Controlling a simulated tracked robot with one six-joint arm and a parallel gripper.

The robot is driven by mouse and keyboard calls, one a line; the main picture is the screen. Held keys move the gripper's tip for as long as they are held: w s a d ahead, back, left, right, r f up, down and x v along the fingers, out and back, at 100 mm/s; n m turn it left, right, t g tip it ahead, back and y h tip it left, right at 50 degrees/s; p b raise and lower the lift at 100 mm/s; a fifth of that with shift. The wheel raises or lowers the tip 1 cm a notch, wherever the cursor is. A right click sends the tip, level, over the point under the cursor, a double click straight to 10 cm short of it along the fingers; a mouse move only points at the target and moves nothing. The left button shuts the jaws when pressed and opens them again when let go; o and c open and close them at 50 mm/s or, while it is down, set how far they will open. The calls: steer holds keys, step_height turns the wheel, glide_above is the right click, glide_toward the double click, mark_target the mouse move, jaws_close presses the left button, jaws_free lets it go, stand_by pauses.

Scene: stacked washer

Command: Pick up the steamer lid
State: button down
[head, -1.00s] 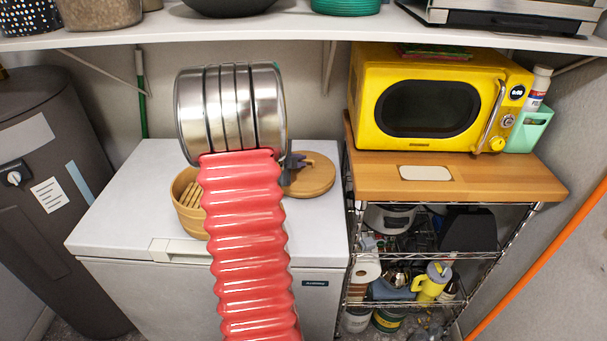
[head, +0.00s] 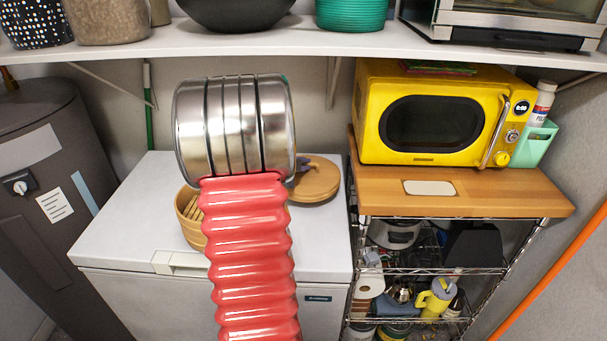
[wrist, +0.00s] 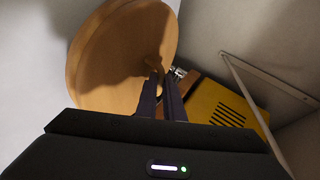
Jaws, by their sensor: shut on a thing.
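The steamer lid (head: 322,182) is a round wooden disc with a small knob. In the head view it is over the white freezer top, right of the steamer base, and partly hidden by my arm. The wrist view shows the lid (wrist: 110,75) close up. My gripper (wrist: 160,75) is shut on the lid's knob with two dark fingers. In the head view my arm hides most of the gripper. I cannot tell whether the lid touches the freezer top. The round wooden steamer base (head: 190,222) stands on the freezer, partly behind my red arm.
The white chest freezer (head: 130,215) has free room on its left. A yellow microwave (head: 375,140) stands on a wood-topped wire rack to the right. A white shelf (head: 300,45) with bowls crosses above. A dark grey cylinder (head: 40,150) stands at left.

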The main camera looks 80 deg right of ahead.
mark_target(303, 175)
step_height(303, 175, up, 6)
stand_by(0.5)
